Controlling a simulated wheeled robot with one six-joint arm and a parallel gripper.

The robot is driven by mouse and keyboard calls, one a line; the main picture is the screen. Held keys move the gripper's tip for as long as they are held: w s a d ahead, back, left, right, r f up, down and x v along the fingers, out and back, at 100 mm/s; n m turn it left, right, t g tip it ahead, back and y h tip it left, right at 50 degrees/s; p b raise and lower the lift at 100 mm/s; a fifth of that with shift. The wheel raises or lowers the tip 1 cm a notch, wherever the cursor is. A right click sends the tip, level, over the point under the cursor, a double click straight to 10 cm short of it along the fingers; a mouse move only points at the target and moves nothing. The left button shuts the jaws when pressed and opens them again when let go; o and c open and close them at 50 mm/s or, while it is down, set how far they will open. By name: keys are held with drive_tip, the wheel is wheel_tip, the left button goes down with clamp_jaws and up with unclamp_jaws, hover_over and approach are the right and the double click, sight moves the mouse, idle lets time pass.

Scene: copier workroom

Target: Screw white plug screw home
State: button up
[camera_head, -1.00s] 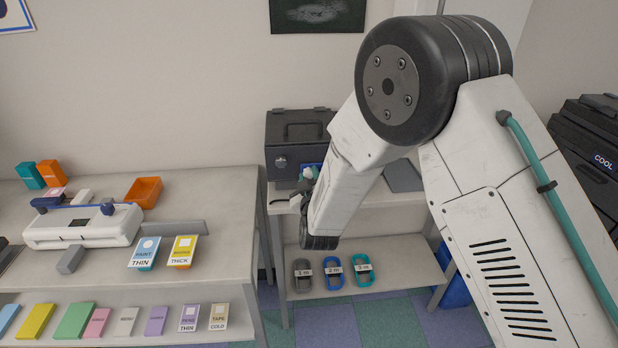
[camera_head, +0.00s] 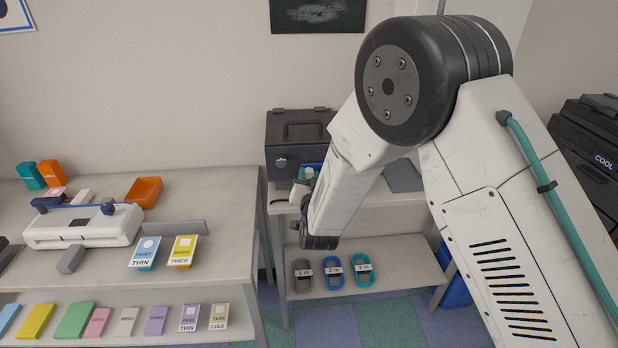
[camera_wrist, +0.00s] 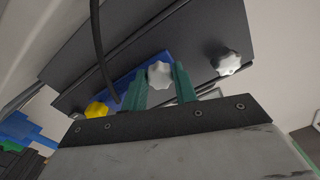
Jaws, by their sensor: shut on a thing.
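In the wrist view, the white plug screw (camera_wrist: 160,74) is a lobed knob between the two green fingertips of my gripper (camera_wrist: 160,82), which is shut on it. It sits at one end of a blue plug (camera_wrist: 124,86) against the dark box (camera_wrist: 190,38). A yellow screw (camera_wrist: 96,109) shows at the plug's other end. The screw's thread is hidden, so its depth cannot be seen. In the head view, my gripper (camera_head: 303,186) is at the front of the black box (camera_head: 294,133), partly hidden by my forearm.
A pale grey knob (camera_wrist: 228,63) on the box is close to the right fingertip. A black cable (camera_wrist: 98,40) hangs near the plug. Cable coils (camera_head: 333,274) lie on the shelf below. A laminator (camera_head: 82,226) and cards fill the left table.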

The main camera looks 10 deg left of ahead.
drive_tip(key=m, duration=0.5)
drive_tip(key=shift+f+m, duration=0.1)
drive_tip(key=shift+m, duration=0.2)
drive_tip(key=m, duration=0.4)
drive_tip(key=shift+m, duration=0.3)
drive_tip(key=m, duration=0.5)
drive_tip(key=shift+s, duration=0.1)
drive_tip(key=shift+m, duration=2.7)
drive_tip(key=shift+f, duration=0.1)
drive_tip(key=o, duration=1)
drive_tip(key=shift+c, duration=0.2)
drive_tip(key=v, duration=0.7)
drive_tip(key=shift+s, duration=0.4)
